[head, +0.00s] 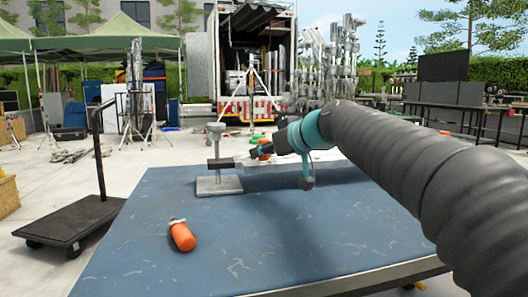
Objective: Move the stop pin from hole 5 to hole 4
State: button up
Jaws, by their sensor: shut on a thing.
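My gripper (260,152) is at the end of my arm, over the far part of the blue table, just right of the metal stand (219,186). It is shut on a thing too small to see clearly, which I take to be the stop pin. A small orange piece (264,142) shows right at the fingertips; I cannot tell whether it is part of the pin. A pale metal bar (325,155) runs behind my gripper, with a dark block (221,163) at its left end by the stand's post. Holes 4 and 5 cannot be made out.
An orange bottle-like object (182,236) lies on the front left of the blue table (230,265). The table's middle front is clear. A black push cart (72,220) stands left of the table. A truck (250,60) with its back open stands behind.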

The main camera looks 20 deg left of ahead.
jog(key=shift+r+p, duration=0.9)
jog(key=shift+r, duration=0.4)
dwell(0.4)
jog(key=shift+r+p, duration=1.8)
jog(key=shift+r, duration=0.65)
jog(key=shift+r, duration=0.1)
notch_tip(320, 180, up, 7)
jog(key=p, duration=0.5)
jog(key=shift+r+p, duration=0.15)
jog(key=shift+p, duration=0.2)
jog(key=w+d+f+b, duration=0.5)
jog(key=w+d+f, duration=0.2)
jog(key=d, duration=0.5)
jog(key=shift+w+f, duration=0.15)
